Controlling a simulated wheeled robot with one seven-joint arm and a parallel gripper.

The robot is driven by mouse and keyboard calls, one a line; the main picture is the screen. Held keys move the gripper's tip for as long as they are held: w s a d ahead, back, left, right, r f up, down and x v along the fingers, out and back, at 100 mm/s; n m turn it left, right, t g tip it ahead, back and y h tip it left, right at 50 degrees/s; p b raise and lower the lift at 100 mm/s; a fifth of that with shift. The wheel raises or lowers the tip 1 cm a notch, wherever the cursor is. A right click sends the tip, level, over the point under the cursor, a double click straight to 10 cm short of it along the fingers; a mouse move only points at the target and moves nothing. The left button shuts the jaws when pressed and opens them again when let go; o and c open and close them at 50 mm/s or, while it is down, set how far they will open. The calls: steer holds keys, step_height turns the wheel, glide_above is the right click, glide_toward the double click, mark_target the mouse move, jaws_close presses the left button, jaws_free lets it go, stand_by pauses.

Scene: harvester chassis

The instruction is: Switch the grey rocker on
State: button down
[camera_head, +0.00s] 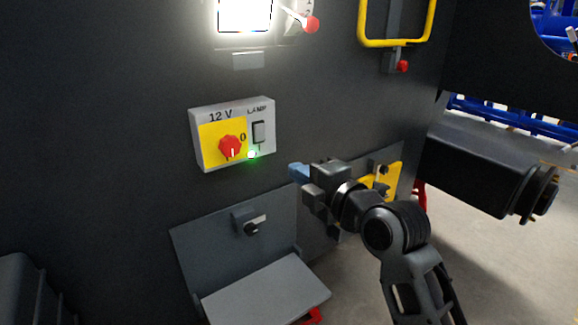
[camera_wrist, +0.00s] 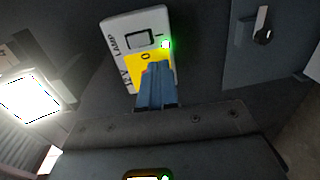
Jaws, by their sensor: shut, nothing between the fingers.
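The grey rocker (camera_head: 259,131) sits under the LAMP label on the right of a light grey switch box (camera_head: 265,107). In the wrist view the rocker (camera_wrist: 139,38) shows clear of my fingers; I cannot tell which way it is tilted. A green light (camera_head: 252,154) glows below it. The bright lamp (camera_head: 244,15) above the box is lit. My gripper (camera_head: 295,171) is shut and empty, its blue fingers to the lower right of the box in the head view. In the wrist view the fingers (camera_wrist: 155,70) overlap the box's yellow part.
A red rotary knob (camera_head: 230,147) sits on the box's yellow plate, left of the rocker. A grey plate with a latch (camera_head: 250,226) and a shelf (camera_head: 265,290) are below. A yellow handle (camera_head: 398,42) is upper right. The dark wall around the box is mostly clear.

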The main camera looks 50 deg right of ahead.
steer(key=shift+v, duration=0.9)
steer(key=shift+f, duration=0.2)
steer(key=s+a+f+m+g+y, duration=0.1)
steer(key=s+a+f+m, duration=0.5)
steer(key=s+a, duration=0.3)
steer(key=s+a+f+m+y, duration=0.1)
steer(key=s+a+f+m, duration=0.5)
steer(key=s, duration=0.4)
steer(key=s+a+m+y, duration=0.2)
steer(key=s+a, duration=0.2)
steer(key=s, duration=0.6)
steer(key=shift+r+m+g+y, duration=0.15)
steer(key=shift+m+g+y, duration=0.15)
steer(key=shift+m, duration=0.1)
